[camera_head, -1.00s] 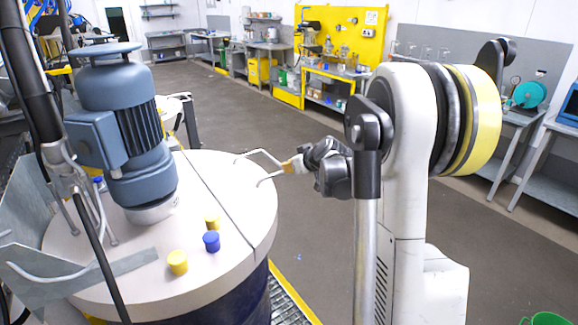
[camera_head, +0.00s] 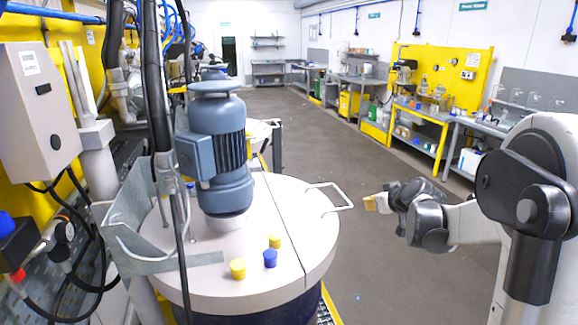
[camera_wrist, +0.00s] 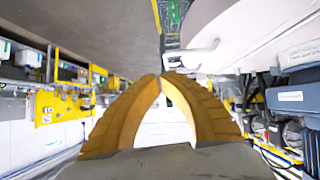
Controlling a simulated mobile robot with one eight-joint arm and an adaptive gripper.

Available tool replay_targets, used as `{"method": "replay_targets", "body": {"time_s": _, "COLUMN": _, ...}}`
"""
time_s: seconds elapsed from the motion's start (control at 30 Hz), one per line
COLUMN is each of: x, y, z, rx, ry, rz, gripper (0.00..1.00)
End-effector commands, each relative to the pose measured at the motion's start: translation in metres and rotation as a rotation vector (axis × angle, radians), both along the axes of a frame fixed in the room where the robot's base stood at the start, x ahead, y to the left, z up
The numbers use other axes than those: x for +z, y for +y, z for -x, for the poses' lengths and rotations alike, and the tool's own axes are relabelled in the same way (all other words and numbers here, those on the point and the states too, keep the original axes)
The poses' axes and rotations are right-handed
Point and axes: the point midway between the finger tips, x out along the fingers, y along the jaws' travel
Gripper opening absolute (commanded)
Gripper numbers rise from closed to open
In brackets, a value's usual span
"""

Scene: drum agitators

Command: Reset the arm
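My gripper (camera_head: 370,203) has tan fingers and is in the air to the right of the drum, beside the white wire handle (camera_head: 349,207) on the lid's edge. A small gap shows between them in the head view. In the wrist view the finger tips (camera_wrist: 161,76) meet in an arch with nothing visible held. My arm reaches in from the right side of the head view. The round, pale drum lid (camera_head: 285,215) carries a blue-grey motor (camera_head: 218,150).
Two yellow caps (camera_head: 237,268) (camera_head: 274,241) and a blue cap (camera_head: 270,258) are on the lid. A metal bracket (camera_head: 130,235) and a hanging cable are at its left. A yellow workbench (camera_head: 430,125) stands at the back right. Grey floor (camera_head: 400,270) right of the drum is open.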

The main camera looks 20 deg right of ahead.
Motion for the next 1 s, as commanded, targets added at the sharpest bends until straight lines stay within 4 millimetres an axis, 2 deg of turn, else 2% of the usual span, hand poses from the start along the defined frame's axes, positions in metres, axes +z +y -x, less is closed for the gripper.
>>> {"method": "replay_targets", "body": {"time_s": 0.07, "x": -0.001, "y": 0.004, "z": 0.001, "rx": 0.002, "ry": 0.003, "rz": -0.002, "gripper": 0.0}}
{"method": "replay_targets", "body": {"time_s": 0.13, "x": -0.001, "y": 0.017, "z": 0.007, "rx": 0.01, "ry": 0.015, "rz": -0.009, "gripper": 0.0}}
{"method": "replay_targets", "body": {"time_s": 0.27, "x": -0.002, "y": 0.069, "z": 0.035, "rx": 0.029, "ry": 0.063, "rz": -0.037, "gripper": 0.0}}
{"method": "replay_targets", "body": {"time_s": 0.4, "x": -0.013, "y": 0.141, "z": 0.091, "rx": 0.046, "ry": 0.144, "rz": -0.073, "gripper": 0.0}}
{"method": "replay_targets", "body": {"time_s": 0.47, "x": -0.021, "y": 0.168, "z": 0.119, "rx": 0.047, "ry": 0.178, "rz": -0.085, "gripper": 0.0}}
{"method": "replay_targets", "body": {"time_s": 0.6, "x": -0.05, "y": 0.217, "z": 0.188, "rx": 0.04, "ry": 0.254, "rz": -0.101, "gripper": 0.0}}
{"method": "replay_targets", "body": {"time_s": 0.7, "x": -0.076, "y": 0.239, "z": 0.235, "rx": 0.025, "ry": 0.298, "rz": -0.104, "gripper": 0.0}}
{"method": "replay_targets", "body": {"time_s": 0.8, "x": -0.099, "y": 0.252, "z": 0.272, "rx": 0.009, "ry": 0.33, "rz": -0.104, "gripper": 0.0}}
{"method": "replay_targets", "body": {"time_s": 0.9, "x": -0.117, "y": 0.257, "z": 0.297, "rx": -0.007, "ry": 0.348, "rz": -0.101, "gripper": 0.0}}
{"method": "replay_targets", "body": {"time_s": 1.0, "x": -0.125, "y": 0.26, "z": 0.309, "rx": -0.017, "ry": 0.358, "rz": -0.1, "gripper": 0.0}}
